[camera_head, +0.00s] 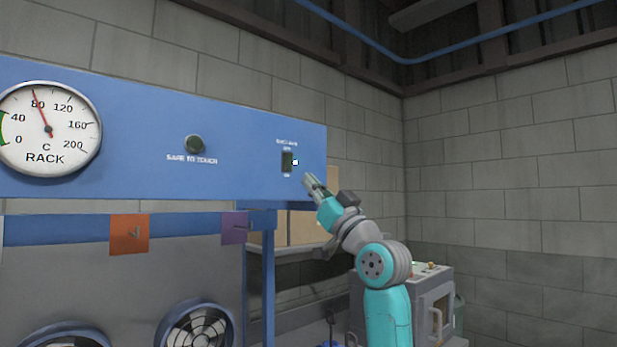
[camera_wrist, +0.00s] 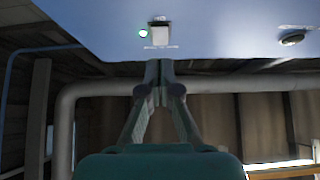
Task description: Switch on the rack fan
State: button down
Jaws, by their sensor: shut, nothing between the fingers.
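The rack fan switch (camera_head: 287,162) is a dark rocker at the right end of the blue panel, with small white lettering above and below it. A small pale indicator (camera_head: 295,162) sits at its right edge. In the wrist view the switch (camera_wrist: 159,34) shows a pale face, and the indicator (camera_wrist: 143,33) beside it has a green rim and whitish centre. My gripper (camera_head: 309,180) is just below and right of the switch, apart from it in the picture. In the wrist view its fingertips (camera_wrist: 158,84) are together and empty, pointing toward the panel.
The blue panel (camera_head: 235,110) also carries a RACK gauge (camera_head: 45,129) reading near 80 and a dark green SAFE TO TOUCH lamp (camera_head: 194,144). Orange (camera_head: 129,234) and purple (camera_head: 235,228) tags hang below, above round fans (camera_head: 195,327). A grey cabinet (camera_head: 432,290) stands behind my arm.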

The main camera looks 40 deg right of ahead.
jog(key=s+f, duration=0.4)
jog(key=f, duration=0.1)
jog(key=shift+s+f, duration=0.25)
jog(key=shift+f, duration=0.15)
jog(key=shift+d, duration=0.1)
